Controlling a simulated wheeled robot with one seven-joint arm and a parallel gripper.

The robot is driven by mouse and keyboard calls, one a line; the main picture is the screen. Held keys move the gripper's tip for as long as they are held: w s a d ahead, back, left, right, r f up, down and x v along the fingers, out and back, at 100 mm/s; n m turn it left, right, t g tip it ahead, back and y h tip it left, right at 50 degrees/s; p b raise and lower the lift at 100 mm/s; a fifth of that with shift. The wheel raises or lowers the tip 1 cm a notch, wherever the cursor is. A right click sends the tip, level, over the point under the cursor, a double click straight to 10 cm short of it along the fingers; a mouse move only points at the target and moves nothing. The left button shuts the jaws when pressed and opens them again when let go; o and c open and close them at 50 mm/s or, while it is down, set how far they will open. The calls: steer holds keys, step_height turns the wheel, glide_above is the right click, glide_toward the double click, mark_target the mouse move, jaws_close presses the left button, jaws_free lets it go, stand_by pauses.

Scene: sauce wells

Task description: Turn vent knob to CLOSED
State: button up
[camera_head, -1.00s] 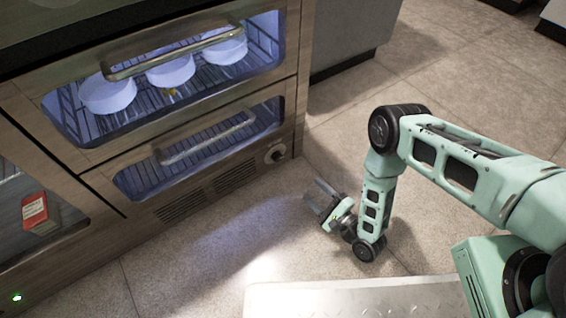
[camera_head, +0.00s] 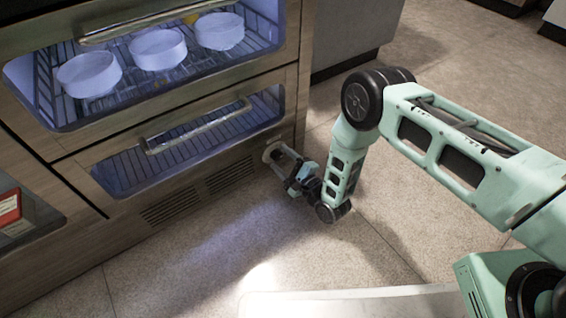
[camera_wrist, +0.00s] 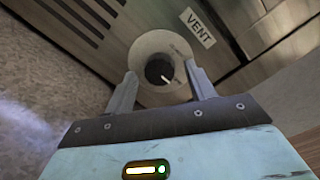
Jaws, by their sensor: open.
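The vent knob (camera_wrist: 160,68) shows in the wrist view as a dark round centre with a white pointer mark, set in a pale round plate. A white "VENT" label (camera_wrist: 198,27) is beside it. In the head view the knob's pale plate (camera_head: 271,151) is low on the cabinet front, partly hidden by my gripper (camera_head: 285,164). My gripper (camera_wrist: 161,78) is open, its two fingers on either side of the knob in the wrist view. I cannot tell whether they touch it. No CLOSED mark is readable.
Vent slots (camera_head: 170,210) run along the cabinet's base, left of the knob. A lower glass-fronted drawer (camera_head: 195,138) with a bar handle is above them. White bowls (camera_head: 158,48) stand behind the upper glass. The floor (camera_head: 400,210) around my arm is clear.

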steer(key=c, duration=1)
steer(key=shift+r+p, duration=0.15)
steer(key=shift+p, duration=0.2)
steer(key=n+p, duration=0.2)
steer(key=shift+r+n, duration=0.15)
steer(key=shift+n, duration=0.25)
steer(key=n+p, duration=0.4)
steer(key=n, duration=0.1)
steer(key=shift+r+h, duration=0.1)
steer(key=shift+h, duration=0.3)
steer(key=n+p, duration=0.3)
steer(key=n, duration=0.2)
steer(key=shift+s+a+h, duration=0.1)
steer(key=shift+h, duration=0.2)
steer(key=shift+n+h+p, duration=0.3)
steer(key=shift+n+p, duration=0.5)
steer(key=shift+n, duration=1.1)
